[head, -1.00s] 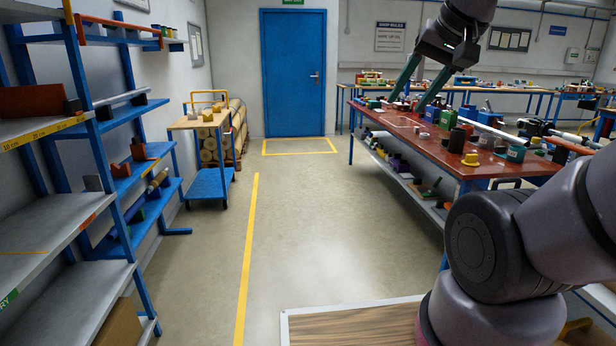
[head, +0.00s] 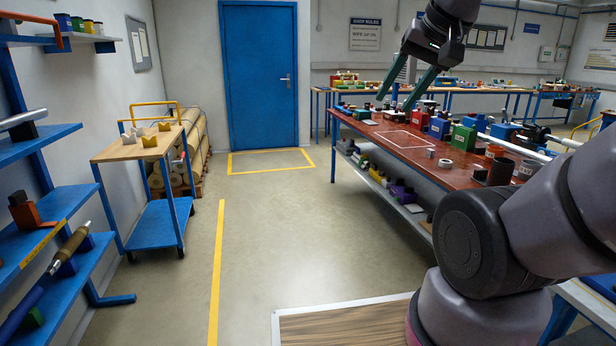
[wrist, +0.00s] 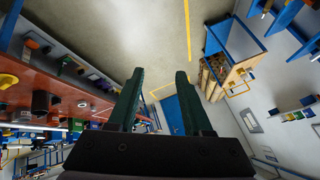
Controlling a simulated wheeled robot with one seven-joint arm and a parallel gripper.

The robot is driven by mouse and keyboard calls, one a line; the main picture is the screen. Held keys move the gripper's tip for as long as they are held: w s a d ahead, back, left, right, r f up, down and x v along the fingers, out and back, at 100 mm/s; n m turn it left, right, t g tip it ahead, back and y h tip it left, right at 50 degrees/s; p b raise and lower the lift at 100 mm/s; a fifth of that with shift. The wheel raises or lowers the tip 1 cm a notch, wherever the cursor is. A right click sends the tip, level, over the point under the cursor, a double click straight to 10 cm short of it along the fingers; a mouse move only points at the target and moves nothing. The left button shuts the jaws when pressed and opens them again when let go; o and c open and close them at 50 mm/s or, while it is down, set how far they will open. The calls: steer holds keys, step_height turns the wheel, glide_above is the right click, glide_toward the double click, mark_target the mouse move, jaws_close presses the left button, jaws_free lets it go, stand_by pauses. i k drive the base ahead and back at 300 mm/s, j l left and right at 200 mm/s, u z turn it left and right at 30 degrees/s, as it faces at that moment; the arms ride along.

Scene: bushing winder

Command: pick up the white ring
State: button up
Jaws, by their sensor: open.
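My gripper (head: 395,103) is open and empty. It hangs in the air over the red workbench (head: 425,168) in the head view. In the wrist view my gripper's two dark green fingers (wrist: 160,72) are apart with nothing between them. Small pale ring-like pieces lie on the workbench: one grey-white piece (head: 445,163) and a smaller one (head: 430,153) near the front edge. A larger pale round piece (head: 529,166) stands at the right, near my arm. I cannot tell which of these is the white ring. My gripper is well apart from all of them.
Several blocks and tools crowd the workbench, including a green box (head: 464,137). A trolley (head: 135,150) and blue shelves (head: 45,147) stand left. The floor (head: 290,230) between trolley and workbench is clear. A blue door (head: 260,75) is behind.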

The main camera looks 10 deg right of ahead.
mark_target(444, 164)
steer(key=i+l+z, duration=0.1)
steer(key=i+z, duration=0.15)
steer(key=i, duration=0.25)
steer(key=i+z, duration=0.2)
steer(key=i, duration=0.35)
steer(key=i+j+z, duration=0.1)
steer(key=i+z, duration=0.15)
steer(key=i, duration=0.25)
steer(key=i+j+z, duration=0.2)
steer(key=i, duration=0.3)
steer(key=i+z, duration=0.2)
steer(key=i, duration=0.45)
